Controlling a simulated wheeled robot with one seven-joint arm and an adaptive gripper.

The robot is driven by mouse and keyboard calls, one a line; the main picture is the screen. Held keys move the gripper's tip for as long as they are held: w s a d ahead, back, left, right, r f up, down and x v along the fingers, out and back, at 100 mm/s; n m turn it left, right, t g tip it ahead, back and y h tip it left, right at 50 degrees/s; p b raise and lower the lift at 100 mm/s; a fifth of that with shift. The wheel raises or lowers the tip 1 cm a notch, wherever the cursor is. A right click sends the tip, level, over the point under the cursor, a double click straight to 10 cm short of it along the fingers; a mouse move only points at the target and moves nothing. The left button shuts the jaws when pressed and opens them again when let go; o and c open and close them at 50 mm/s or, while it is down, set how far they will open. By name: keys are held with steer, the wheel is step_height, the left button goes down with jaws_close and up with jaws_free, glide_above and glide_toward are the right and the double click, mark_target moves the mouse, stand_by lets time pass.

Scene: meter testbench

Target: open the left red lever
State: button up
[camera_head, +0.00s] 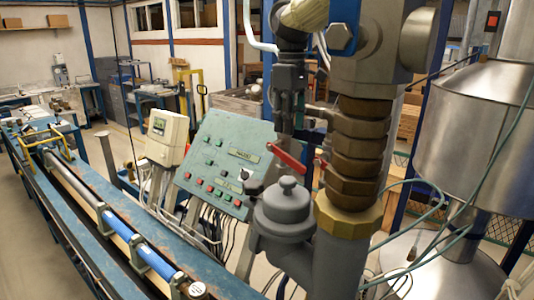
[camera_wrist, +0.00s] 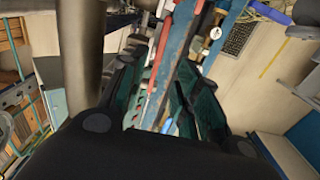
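The left red lever (camera_head: 286,157) slants down to the right on the pipework, just above a grey capped valve body (camera_head: 287,205). A second, smaller red handle (camera_head: 320,166) shows to its right, beside the brass fittings. In the wrist view, my gripper (camera_wrist: 158,85) is open, with teal pads on both fingers. A long red bar (camera_wrist: 160,45), which looks like the lever, lies in line with the gap between the fingers. I cannot tell whether either finger touches it. In the head view, dark upright parts stand behind the lever, and my gripper is hard to make out among them.
A thick stack of brass fittings (camera_head: 357,150) stands right of the lever. A green control panel (camera_head: 225,165) with buttons is behind and left. A blue test bench (camera_head: 95,185) runs along the left. A steel tank (camera_head: 475,125) and loose cables are at the right.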

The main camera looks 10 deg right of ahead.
mark_target(293, 159)
steer(key=s+d+f, duration=0.1)
steer(key=d+f, duration=0.1)
steer(key=f, duration=0.1)
steer(key=shift+s+d, duration=0.1)
steer(key=shift+s, duration=0.3)
steer(key=f, duration=0.2)
steer(key=w+a+f, duration=0.2)
steer(key=f, duration=0.1)
steer(key=shift+f, duration=0.35)
steer(key=shift+s+d+f, duration=0.1)
steer(key=shift+s+f, duration=0.1)
steer(key=shift+f, duration=0.15)
steer(key=shift+s+d+f, duration=0.3)
steer(key=shift+s+d, duration=0.25)
steer(key=shift+d, duration=0.05)
steer(key=shift+w+a+f, duration=0.15)
steer(key=shift+w+a, duration=0.25)
steer(key=shift+a, duration=0.1)
steer(key=shift+c, duration=0.4)
steer(key=shift+s+d, duration=0.3)
steer(key=shift+d, duration=0.05)
jaws_close()
steer(key=shift+a, duration=0.1)
